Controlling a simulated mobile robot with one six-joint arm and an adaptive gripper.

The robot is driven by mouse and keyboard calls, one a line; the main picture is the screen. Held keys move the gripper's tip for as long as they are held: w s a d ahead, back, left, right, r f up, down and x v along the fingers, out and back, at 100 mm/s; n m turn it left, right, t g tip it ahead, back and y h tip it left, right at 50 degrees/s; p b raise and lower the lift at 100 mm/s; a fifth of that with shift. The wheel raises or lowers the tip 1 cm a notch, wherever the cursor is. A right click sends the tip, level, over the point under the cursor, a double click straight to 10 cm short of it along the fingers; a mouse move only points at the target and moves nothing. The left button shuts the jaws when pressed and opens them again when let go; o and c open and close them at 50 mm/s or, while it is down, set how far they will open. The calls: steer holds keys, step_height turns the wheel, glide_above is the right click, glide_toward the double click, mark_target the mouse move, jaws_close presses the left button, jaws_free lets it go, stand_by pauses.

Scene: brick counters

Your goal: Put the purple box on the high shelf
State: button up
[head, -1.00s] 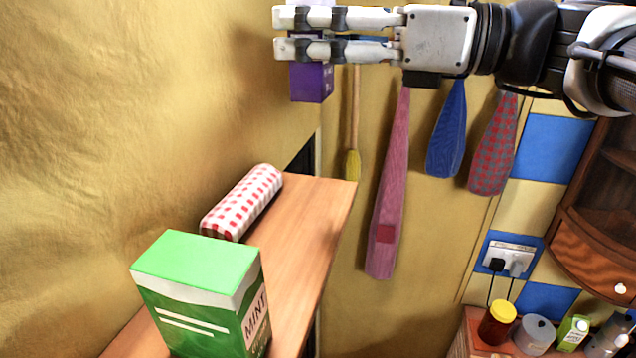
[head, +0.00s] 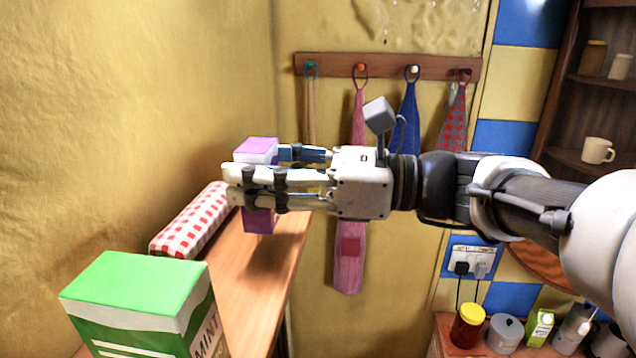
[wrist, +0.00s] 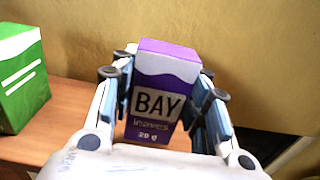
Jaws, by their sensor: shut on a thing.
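The purple box (head: 258,221) is a small upright carton with a white band, held between the fingers of my gripper (head: 250,175). In the wrist view the box (wrist: 161,98) shows its "BAY leaves" label, with a finger on each side. The high shelf (head: 262,285) is a wooden board along the yellow wall. In the head view the box shows over the far end of the shelf. I cannot tell whether its bottom touches the board; the fingers hide its middle.
A green mint box (head: 140,300) stands on the near part of the shelf, also in the wrist view (wrist: 22,75). A red-and-white checked roll (head: 192,222) lies along the wall beside my gripper. Cloths hang from a hook rail (head: 390,67) behind.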

steer(key=shift+f, duration=1.8)
steer(key=shift+f, duration=0.1)
steer(key=o, duration=1)
steer(key=shift+c, duration=0.2)
